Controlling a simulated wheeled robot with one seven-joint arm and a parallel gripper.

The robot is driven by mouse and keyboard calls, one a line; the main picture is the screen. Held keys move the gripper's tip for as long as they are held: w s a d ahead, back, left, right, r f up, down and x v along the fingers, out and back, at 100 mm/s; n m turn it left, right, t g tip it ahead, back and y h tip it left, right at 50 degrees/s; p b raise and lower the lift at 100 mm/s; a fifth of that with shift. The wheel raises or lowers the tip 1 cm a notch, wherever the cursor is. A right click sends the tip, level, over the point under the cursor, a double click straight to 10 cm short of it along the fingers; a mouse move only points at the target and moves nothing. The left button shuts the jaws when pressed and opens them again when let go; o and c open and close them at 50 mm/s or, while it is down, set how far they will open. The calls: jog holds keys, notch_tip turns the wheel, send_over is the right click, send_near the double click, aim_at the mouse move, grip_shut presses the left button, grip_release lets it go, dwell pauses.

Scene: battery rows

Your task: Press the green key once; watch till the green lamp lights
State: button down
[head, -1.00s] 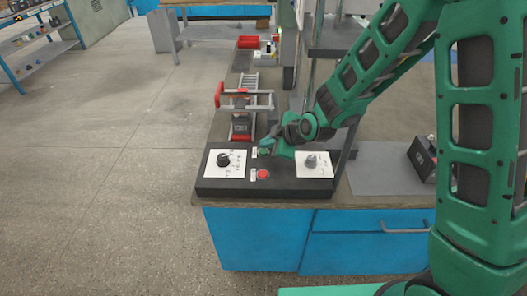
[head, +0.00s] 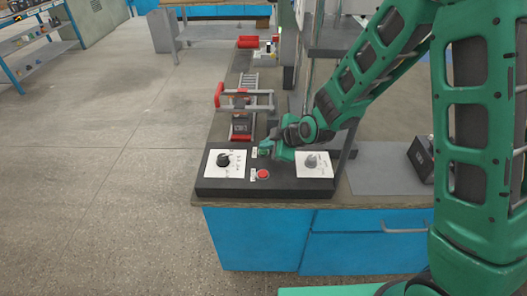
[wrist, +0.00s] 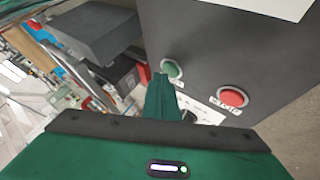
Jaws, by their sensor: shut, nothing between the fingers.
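The green key (wrist: 172,69) is a round button in a pale ring on the dark control panel (head: 228,188). In the head view my gripper (head: 265,151) covers most of it. My gripper is shut and empty, and its fingertips (wrist: 160,79) show right beside the green key in the wrist view. I cannot tell whether they touch it. A red key (head: 263,174) sits nearer the panel's front edge and also shows in the wrist view (wrist: 232,97). I cannot make out a lit green lamp on the panel.
White plates with a black knob (head: 224,161) and a grey knob (head: 312,162) flank the keys. A red and grey roller device (head: 241,125) stands behind the panel. A dark box (head: 421,157) stands on the bench at right. Open floor lies to the left.

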aim_at(266, 153)
jog(key=shift+f, duration=0.4)
dwell(0.5)
jog(key=shift+r, duration=0.85)
jog(key=shift+r, duration=2.5)
